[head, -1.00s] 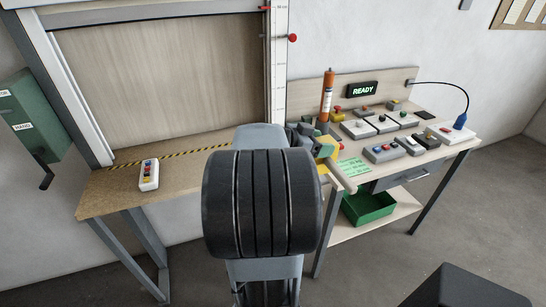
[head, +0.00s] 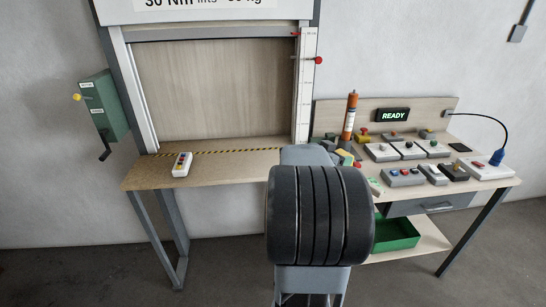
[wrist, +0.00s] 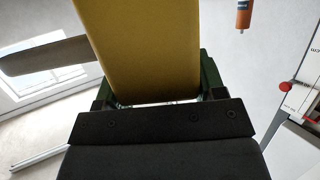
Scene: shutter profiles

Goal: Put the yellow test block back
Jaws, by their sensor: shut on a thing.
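The yellow test block (wrist: 140,45) fills the upper middle of the wrist view as a broad yellow slab. My gripper (wrist: 157,85) is shut on it, with a green jaw on each side and a dark body below. A long grey-brown bar (wrist: 48,56) sticks out to the left beside the block; I cannot tell what it is. In the head view my dark arm hides most of the gripper, and only small green and yellow patches show beside the bench.
The ledge (head: 230,170) left of my arm holds a white remote (head: 182,164) and is otherwise clear.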

